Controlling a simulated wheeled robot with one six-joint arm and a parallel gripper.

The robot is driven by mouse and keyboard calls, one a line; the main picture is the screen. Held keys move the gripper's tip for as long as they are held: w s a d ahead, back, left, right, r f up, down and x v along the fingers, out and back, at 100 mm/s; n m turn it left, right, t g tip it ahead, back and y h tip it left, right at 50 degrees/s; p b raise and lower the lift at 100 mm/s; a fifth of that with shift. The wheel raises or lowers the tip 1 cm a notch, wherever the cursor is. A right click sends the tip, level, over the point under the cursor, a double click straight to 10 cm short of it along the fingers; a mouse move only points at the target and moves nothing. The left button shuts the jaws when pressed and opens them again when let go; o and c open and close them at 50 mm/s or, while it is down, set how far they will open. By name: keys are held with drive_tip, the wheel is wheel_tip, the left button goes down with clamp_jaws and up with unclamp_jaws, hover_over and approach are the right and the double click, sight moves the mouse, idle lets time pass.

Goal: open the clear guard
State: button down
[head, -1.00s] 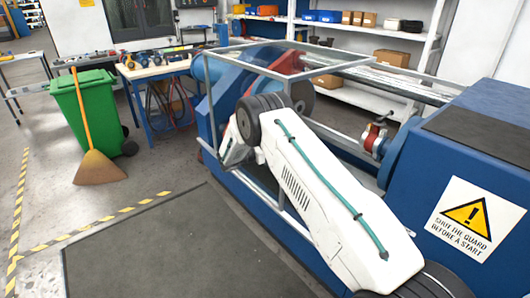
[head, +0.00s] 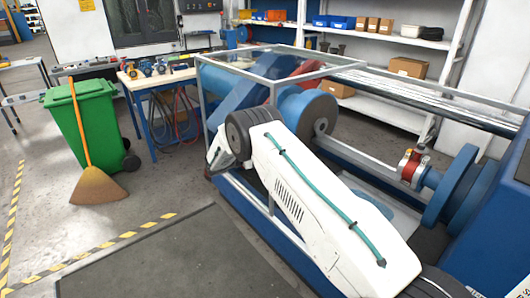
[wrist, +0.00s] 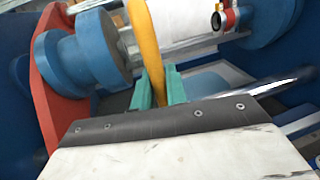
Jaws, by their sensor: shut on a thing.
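The clear guard (head: 320,73) is a see-through box with a grey metal frame, at the middle of the head view. It stands over the left part of a blue machine. Part of the machine's right side lies outside the frame. In the wrist view, my gripper (wrist: 157,92) has teal fingers shut on an upright yellow-orange handle (wrist: 146,40). The fingers and handle are hidden behind my arm in the head view. The joint between handle and guard cannot be seen.
The machine has a large round chuck (head: 308,112) and a red clamp-like part (head: 411,165) to its right. A green bin (head: 82,122) and a broom (head: 97,186) stand on the left. A dark mat (head: 180,262) lies on clear floor in front.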

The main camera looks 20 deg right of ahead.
drive_tip(key=shift+w+a, duration=0.1)
drive_tip(key=shift+w, duration=0.1)
drive_tip(key=c, duration=1.5)
unclamp_jaws()
drive_tip(key=shift+a, duration=0.15)
drive_tip(key=a, duration=0.7)
drive_tip(key=shift+s+a, duration=0.15)
drive_tip(key=shift+a, duration=0.25)
